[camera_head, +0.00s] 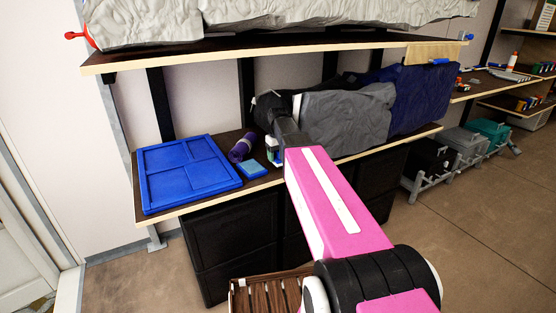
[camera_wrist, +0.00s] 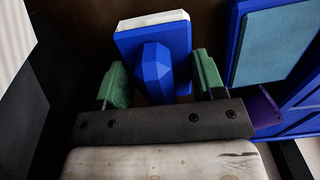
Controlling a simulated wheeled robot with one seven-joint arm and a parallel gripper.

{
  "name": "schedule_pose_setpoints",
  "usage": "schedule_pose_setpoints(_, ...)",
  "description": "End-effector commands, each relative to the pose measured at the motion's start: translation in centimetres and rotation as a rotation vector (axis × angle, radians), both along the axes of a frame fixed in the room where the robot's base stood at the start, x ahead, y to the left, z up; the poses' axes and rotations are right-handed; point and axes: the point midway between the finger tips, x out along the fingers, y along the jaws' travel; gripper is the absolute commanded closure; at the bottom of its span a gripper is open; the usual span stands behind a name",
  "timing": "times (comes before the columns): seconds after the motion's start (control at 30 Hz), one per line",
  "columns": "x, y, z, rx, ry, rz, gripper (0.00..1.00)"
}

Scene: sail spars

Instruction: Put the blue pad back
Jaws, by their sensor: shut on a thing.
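My gripper (camera_wrist: 163,82) has green fingertips and is shut on a blue pad (camera_wrist: 153,69) with a raised faceted grip and a pale white edge. The grip lies between the fingers. In the head view my gripper (camera_head: 273,154) is over the shelf, and my wrist hides most of the held pad. I cannot tell whether the pad touches the shelf. Just left of it lies a small blue block with a lighter blue top (camera_head: 252,168), which also shows in the wrist view (camera_wrist: 272,45). A blue tray (camera_head: 143,190) with several compartments lies at the shelf's left end.
A purple roll (camera_head: 242,147) lies between the tray and my gripper. Grey folded cloth (camera_head: 345,118) and dark blue cloth (camera_head: 425,95) fill the shelf to the right. An upper shelf (camera_head: 250,45) with pale cloth hangs above. Black bins (camera_head: 235,235) stand below.

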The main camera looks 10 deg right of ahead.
Motion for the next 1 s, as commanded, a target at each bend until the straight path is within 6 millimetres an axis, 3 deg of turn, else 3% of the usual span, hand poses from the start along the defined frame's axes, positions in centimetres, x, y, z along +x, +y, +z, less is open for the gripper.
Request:
schedule_pose_setpoints(0.17,0.0,0.0,-1.9,0.0,0.0,0.0,0.59)
schedule_pose_setpoints(0.53,0.0,0.0,-2.2,0.0,0.001,0.0,0.59)
schedule_pose_setpoints(0.57,0.0,0.0,-2.2,0.0,0.0,0.0,0.27)
schedule_pose_setpoints(0.6,0.0,0.0,-2.2,0.0,0.0,0.0,0.14)
schedule_pose_setpoints(1.0,0.0,0.0,-1.7,0.0,0.0,0.0,0.11)
